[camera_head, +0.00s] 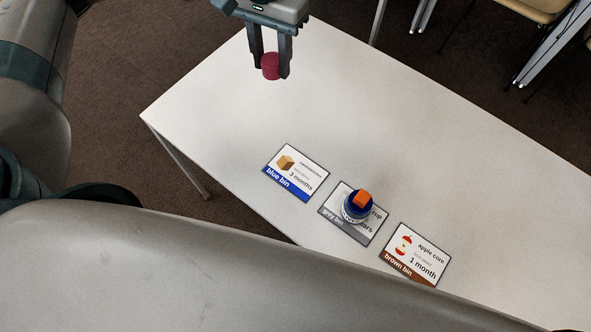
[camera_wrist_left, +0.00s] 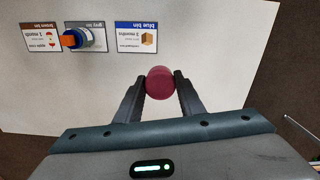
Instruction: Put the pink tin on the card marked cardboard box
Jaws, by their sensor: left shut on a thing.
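The pink tin (camera_head: 271,66) is held between the fingers of my left gripper (camera_head: 271,72), above the far left part of the table. The tin also shows in the left wrist view (camera_wrist_left: 160,81), between the two dark fingers (camera_wrist_left: 160,92). The card with the cardboard box picture (camera_head: 296,172) has a blue strip reading "blue bin" and lies flat with nothing on it. In the left wrist view this card (camera_wrist_left: 136,38) appears upside down, beyond the tin. My right gripper is not in either view.
The grey bin card (camera_head: 371,238) carries a blue and white tin with an orange block (camera_head: 362,198) on top. The brown bin card (camera_head: 418,254) shows an apple core and is bare. The white table (camera_head: 440,150) is otherwise clear. Chairs (camera_head: 540,8) stand beyond it.

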